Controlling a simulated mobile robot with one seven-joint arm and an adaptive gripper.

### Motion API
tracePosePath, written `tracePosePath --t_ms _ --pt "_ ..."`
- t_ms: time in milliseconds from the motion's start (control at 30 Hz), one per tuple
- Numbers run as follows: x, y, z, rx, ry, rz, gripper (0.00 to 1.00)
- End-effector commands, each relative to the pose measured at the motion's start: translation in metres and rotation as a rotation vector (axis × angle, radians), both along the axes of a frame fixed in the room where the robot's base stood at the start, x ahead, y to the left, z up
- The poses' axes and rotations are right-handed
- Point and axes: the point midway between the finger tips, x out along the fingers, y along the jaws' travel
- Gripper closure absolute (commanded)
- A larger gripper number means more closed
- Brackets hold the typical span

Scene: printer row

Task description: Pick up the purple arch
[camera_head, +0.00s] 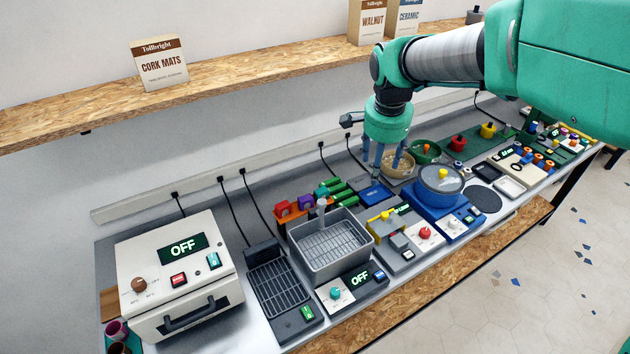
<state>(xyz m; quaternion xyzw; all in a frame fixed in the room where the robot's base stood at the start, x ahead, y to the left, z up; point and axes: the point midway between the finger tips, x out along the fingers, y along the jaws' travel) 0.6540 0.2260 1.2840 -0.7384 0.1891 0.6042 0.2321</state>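A small purple piece (306,202), likely the purple arch, sits on an orange stand (292,218) behind the grey wire-basket basin, next to a similar red piece (283,209). Its exact shape is too small to tell. My gripper (387,170) points down at the back of the bench, to the right of the purple piece and well apart from it. Its blue-grey fingers are spread, with nothing seen between them. It is above or in front of a tan bowl (399,172).
The grey basin (331,247) and several green cylinders (338,194) stand close to the purple piece. A white OFF-display oven (178,270) is at left. A blue pot (440,185) is at right. A wooden shelf (220,87) runs along the wall above.

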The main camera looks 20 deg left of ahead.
Motion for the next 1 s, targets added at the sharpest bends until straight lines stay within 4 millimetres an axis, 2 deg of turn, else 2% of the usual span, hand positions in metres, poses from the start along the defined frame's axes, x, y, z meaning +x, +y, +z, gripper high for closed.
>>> tracePosePath --t_ms 33,200,500,800,1000 --pt "0.008 0.013 -0.003 -0.002 0.011 -0.014 0.41" --pt "0.033 0.052 -0.021 -0.004 0.037 -0.078 0.41" --pt "0.065 0.124 -0.062 -0.015 0.075 -0.195 0.41" --pt "0.083 0.195 -0.114 -0.035 0.102 -0.308 0.41" --pt "0.085 0.225 -0.140 -0.046 0.111 -0.361 0.41"
